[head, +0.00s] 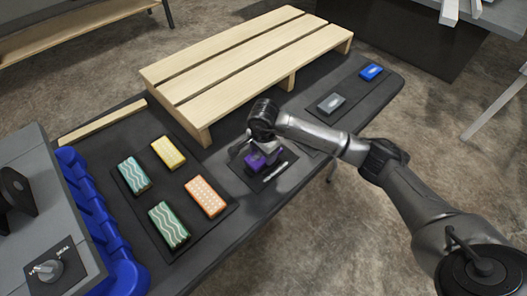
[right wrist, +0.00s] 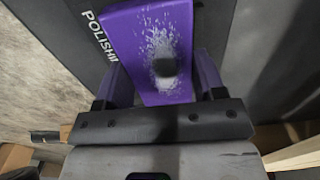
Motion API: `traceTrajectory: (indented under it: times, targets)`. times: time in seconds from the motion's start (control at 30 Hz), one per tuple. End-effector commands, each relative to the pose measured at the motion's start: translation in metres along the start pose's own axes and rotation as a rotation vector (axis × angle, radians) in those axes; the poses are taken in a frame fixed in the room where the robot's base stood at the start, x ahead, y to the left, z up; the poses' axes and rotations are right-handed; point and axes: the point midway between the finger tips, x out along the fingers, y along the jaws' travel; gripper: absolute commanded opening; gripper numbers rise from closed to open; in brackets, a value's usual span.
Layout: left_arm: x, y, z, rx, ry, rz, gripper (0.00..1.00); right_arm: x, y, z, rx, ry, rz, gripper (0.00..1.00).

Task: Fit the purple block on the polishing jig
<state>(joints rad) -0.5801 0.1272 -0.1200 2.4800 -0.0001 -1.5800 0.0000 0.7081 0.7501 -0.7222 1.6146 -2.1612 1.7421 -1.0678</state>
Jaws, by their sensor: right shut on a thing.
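The purple block (head: 256,161) is at the dark polishing jig plate (head: 281,178), beneath my right gripper (head: 262,154). In the right wrist view the purple block (right wrist: 147,35) has a white speckled patch and a dark round spot on its face. My right gripper (right wrist: 158,82) is shut on it, with a finger on each side. The jig plate (right wrist: 88,45) shows part of its white "POLISHI" lettering to the left of the block. Whether the block touches the plate is hard to tell. My left gripper is not in view.
A dark mat (head: 195,231) at left holds teal, yellow, orange and green patterned blocks. A wooden slatted rack (head: 240,62) stands behind the jig. Grey (head: 331,103) and blue (head: 371,72) blocks lie at the far right. Blue bins (head: 95,215) and a grey console stand at left.

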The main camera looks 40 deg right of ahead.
Motion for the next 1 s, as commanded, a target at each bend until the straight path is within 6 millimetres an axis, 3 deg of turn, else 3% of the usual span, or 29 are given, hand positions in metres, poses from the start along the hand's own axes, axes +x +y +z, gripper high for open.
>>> traceTrajectory:
  times: [1.0]
  targets:
    - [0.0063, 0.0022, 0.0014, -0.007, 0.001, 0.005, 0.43, 0.0092, -0.0002, -0.0001, 0.0, 0.0, -0.001, 0.35]
